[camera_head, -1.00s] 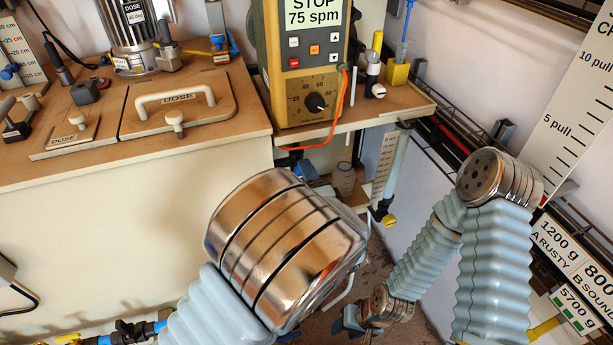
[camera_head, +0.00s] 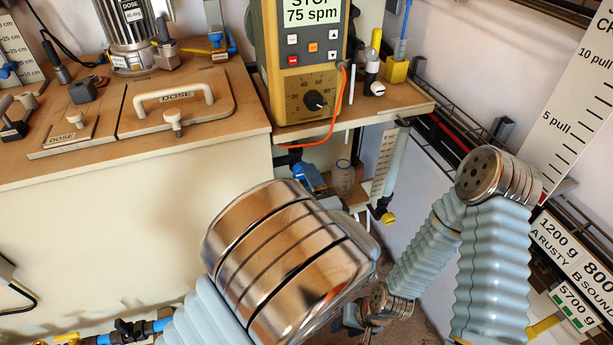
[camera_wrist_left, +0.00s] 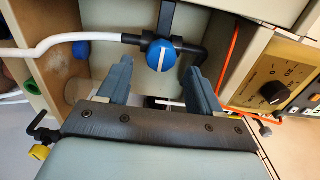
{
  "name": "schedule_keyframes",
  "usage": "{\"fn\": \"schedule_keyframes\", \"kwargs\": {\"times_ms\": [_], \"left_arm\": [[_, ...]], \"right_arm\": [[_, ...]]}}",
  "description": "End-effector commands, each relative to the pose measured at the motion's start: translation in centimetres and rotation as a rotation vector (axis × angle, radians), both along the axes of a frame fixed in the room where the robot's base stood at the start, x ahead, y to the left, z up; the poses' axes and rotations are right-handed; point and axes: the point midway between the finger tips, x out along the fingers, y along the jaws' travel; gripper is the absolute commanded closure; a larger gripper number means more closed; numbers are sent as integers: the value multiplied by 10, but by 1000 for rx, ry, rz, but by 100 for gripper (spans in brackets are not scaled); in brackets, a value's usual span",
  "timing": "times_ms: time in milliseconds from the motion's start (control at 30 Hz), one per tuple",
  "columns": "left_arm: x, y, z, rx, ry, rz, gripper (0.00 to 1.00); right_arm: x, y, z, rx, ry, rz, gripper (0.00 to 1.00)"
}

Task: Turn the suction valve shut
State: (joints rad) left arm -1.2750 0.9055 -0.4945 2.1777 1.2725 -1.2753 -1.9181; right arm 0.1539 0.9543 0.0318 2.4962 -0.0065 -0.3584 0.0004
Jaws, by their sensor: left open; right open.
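The suction valve appears to be the round blue knob (camera_wrist_left: 160,55) with a white line, at the top middle of the left wrist view. Its line runs nearly upright in that picture, across the dark pipe. My left gripper (camera_wrist_left: 160,70) is open, its two blue-grey fingers apart, with the knob beyond and between their tips. I cannot tell whether either finger touches it. In the head view my left arm's metal wrist covers much of this area; a blue part (camera_head: 310,179) shows just past it. My right gripper (camera_head: 350,317) is low in the head view, partly hidden behind the left arm.
The yellow controller (camera_head: 302,60) stands on the shelf just above, with an orange cable (camera_head: 330,130) hanging below it. A white hose (camera_wrist_left: 70,40) leads to the valve's pipe. A yellow-handled valve (camera_head: 388,217) hangs below right. The cream cabinet front (camera_head: 110,240) is at left.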

Motion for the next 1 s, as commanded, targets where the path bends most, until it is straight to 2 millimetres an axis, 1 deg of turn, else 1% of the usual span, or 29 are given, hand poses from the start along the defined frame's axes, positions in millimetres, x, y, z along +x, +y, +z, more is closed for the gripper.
{"fn": "schedule_keyframes", "kwargs": {"times_ms": [33, 200, 300, 400, 500, 600, 1000], "left_arm": [[-12, -5, 0, 0, -1, -5, 35], [-53, -18, 0, 1, -1, -5, 35], [-72, -24, 0, 1, 0, -4, 35], [-86, -29, 0, 0, 0, -3, 35], [-95, -31, 0, 0, 0, -1, 35], [-98, -32, 0, 0, 0, -1, 35], [-98, -32, 0, 0, 0, 0, 35]], "right_arm": [[0, 0, -1, 0, 0, 0, 57], [0, 0, -2, 0, 0, 0, 57], [0, 0, -3, 0, 0, -1, 57], [0, 0, -3, 0, 0, -1, 57], [0, 0, -3, 0, 0, -1, 57], [0, 0, -3, 0, 0, -1, 57], [0, 0, -3, 0, 0, -1, 57]]}}
